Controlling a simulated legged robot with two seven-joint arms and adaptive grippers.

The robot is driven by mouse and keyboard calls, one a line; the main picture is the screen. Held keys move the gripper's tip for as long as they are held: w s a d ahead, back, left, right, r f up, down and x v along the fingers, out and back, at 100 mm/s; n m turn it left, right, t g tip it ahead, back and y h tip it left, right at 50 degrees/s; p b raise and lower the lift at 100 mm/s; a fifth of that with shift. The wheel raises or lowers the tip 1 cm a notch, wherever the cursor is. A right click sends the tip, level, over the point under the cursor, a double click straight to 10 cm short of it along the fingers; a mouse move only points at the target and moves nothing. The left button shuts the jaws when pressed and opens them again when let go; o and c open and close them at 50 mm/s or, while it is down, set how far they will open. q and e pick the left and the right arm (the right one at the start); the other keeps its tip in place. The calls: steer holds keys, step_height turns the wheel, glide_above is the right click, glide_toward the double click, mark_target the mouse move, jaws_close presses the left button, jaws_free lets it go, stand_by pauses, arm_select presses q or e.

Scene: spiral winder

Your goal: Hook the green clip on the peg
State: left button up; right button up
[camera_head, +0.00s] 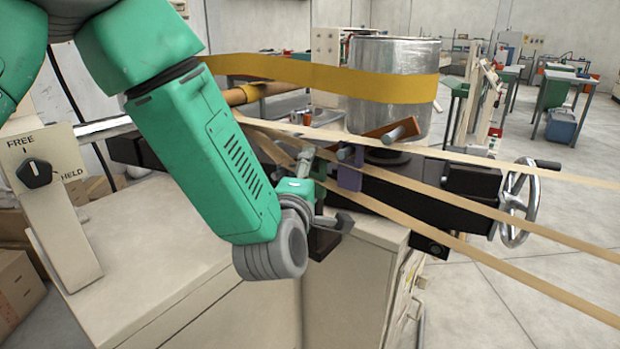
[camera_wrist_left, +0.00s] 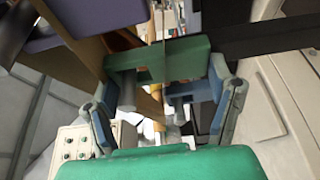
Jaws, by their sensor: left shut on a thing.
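The green clip (camera_wrist_left: 165,60) spans between the fingers of my left gripper (camera_wrist_left: 165,100) in the left wrist view. A tan strip edge passes by it. In the head view the left gripper (camera_head: 312,190) is shut on the clip (camera_head: 319,168), which shows only as a small green patch, mostly hidden by the gripper. A purple clip (camera_head: 350,177) is just to its right. Whether the clip touches a peg I cannot tell. My right gripper is out of view.
Tan strips (camera_head: 480,200) fan out to the right from near the gripper. A yellow band (camera_head: 300,72) wraps a shiny drum (camera_head: 393,85) behind. A handwheel (camera_head: 518,203) stands at right, and a FREE/HELD switch panel (camera_head: 62,150) at left.

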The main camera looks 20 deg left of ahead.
arm_select(q)
steer(key=o, duration=1.3)
steer(key=s, duration=1.2)
steer(key=s+a+f+m+g+h, duration=0.1)
steer(key=s+a+f+m+g, duration=0.25)
steer(key=f, duration=0.75)
steer(key=s+f+m+g+h, duration=0.15)
steer(key=f+m+g, duration=0.35)
steer(key=f, duration=0.7)
steer(key=s+a+f+m+g, duration=0.3)
steer(key=s+f, duration=0.2)
steer(key=s, duration=0.2)
steer(key=s+a+f+m+g+y, duration=0.1)
steer(key=s+a+f+m+g, duration=0.1)
steer(key=s, duration=0.5)
steer(key=s+a+f+m+g, duration=0.3)
steer(key=s+f+m+g, duration=0.1)
steer(key=s+f, duration=0.3)
steer(key=shift+s+a+f+m+y, duration=0.1)
steer(key=shift+a+f+m+y, duration=0.1)
steer(key=shift+f+m, duration=0.25)
steer(key=shift+s+a+f+m+y, duration=0.1)
steer(key=shift+a+f+m, duration=0.05)
steer(key=shift+f+m, duration=0.2)
